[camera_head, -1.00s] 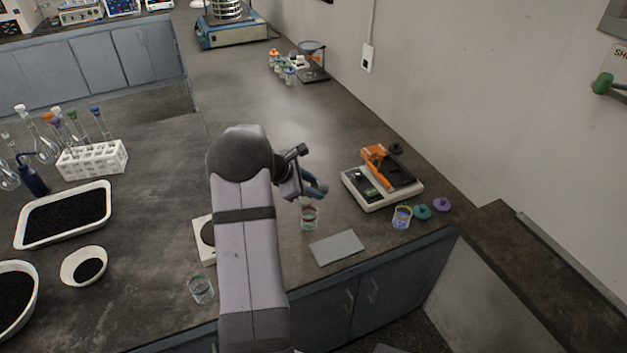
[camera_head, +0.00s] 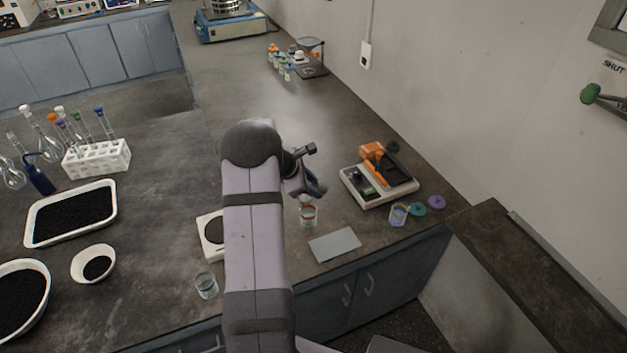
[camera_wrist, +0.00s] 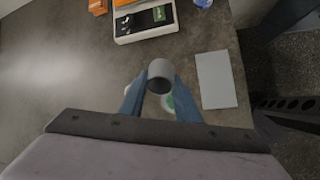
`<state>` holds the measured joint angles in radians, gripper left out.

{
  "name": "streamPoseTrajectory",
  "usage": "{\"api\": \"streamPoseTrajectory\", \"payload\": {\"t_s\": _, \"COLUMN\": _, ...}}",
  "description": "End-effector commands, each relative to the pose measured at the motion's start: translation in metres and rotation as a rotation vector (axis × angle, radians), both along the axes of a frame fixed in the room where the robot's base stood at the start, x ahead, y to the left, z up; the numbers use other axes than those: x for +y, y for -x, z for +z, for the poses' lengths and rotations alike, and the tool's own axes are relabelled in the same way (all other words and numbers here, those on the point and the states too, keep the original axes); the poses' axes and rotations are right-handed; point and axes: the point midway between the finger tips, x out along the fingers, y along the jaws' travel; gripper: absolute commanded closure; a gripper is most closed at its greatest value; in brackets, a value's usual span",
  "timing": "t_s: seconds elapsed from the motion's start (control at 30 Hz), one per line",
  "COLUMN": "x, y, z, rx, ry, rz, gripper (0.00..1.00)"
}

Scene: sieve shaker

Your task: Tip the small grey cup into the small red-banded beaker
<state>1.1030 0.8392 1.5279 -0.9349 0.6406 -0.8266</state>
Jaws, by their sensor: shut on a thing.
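My gripper (camera_head: 313,190) is shut on the small grey cup (camera_wrist: 161,70), whose sides lie between the two blue fingers in the wrist view. The cup is tilted, with its dark opening showing; I cannot tell whether anything is inside. In the head view the cup is mostly hidden by my gripper. The small red-banded beaker (camera_head: 308,217) stands upright on the bench, just below my gripper in the head view. In the wrist view only a bit of glass and green shows behind the cup and fingers, and I cannot tell if it is the beaker.
A grey flat plate (camera_head: 335,245) lies beside the beaker. A white device with orange parts (camera_head: 380,185) stands to the right, near a blue-banded beaker (camera_head: 398,214) and two lids. A clear beaker (camera_head: 206,285) stands at left, near a white-based device (camera_head: 211,236).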

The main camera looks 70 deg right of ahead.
Motion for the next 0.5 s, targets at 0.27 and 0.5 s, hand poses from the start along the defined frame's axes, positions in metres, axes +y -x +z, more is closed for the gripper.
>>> {"api": "streamPoseTrajectory", "payload": {"t_s": 0.27, "x": -0.0005, "y": 0.0011, "z": 0.0064, "rx": -0.044, "ry": -0.048, "rz": -0.001, "gripper": 0.92}}
{"api": "streamPoseTrajectory", "payload": {"t_s": 0.5, "x": -0.0008, "y": 0.0014, "z": 0.0075, "rx": -0.082, "ry": -0.084, "rz": -0.002, "gripper": 0.92}}
